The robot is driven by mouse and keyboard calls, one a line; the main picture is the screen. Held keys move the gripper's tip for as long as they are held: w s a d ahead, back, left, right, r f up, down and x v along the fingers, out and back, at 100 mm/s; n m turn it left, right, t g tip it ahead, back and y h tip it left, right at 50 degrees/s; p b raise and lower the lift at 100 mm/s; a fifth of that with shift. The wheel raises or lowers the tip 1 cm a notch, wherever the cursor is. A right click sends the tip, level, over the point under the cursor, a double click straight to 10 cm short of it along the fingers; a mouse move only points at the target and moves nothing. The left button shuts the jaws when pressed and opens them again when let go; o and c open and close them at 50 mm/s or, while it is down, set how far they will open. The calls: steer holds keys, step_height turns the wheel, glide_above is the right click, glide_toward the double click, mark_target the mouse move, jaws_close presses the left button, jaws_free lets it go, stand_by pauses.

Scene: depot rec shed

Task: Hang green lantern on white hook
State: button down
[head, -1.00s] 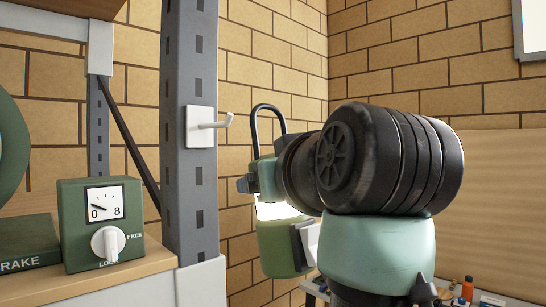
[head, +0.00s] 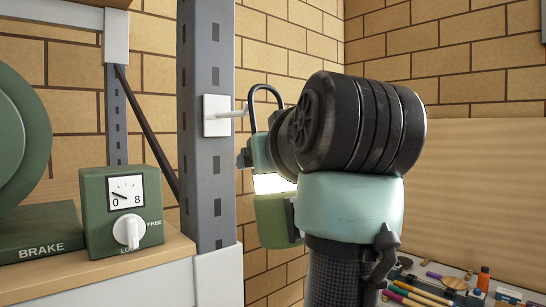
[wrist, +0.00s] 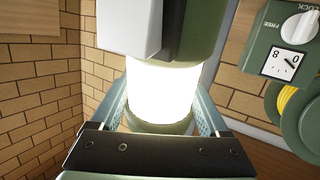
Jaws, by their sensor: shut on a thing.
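The green lantern (head: 275,220) has a lit white band and a black loop handle (head: 265,92). It is upright in my gripper (wrist: 163,112), whose two fingers are shut on it from either side in the wrist view. The white hook (head: 235,113) sticks out to the right from a white plate on the grey post. In the head view, the hook's tip meets the left side of the handle loop. I cannot tell from depth whether the tip is inside the loop or apart from it. My wrist hides the lantern's right side.
A green dial box (head: 123,210) with a white knob and a green BRAKE box (head: 40,232) stand on the wooden shelf (head: 140,262) left of the post. A bench with pens and an orange bottle (head: 483,279) lies low at right. Brick walls stand behind.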

steer(key=w+a+f, duration=0.2)
steer(key=w+a, duration=0.2)
steer(key=w, duration=0.1)
steer(key=shift+w+p, duration=0.4)
stand_by(0.6)
steer(key=shift+a, duration=0.1)
stand_by(0.6)
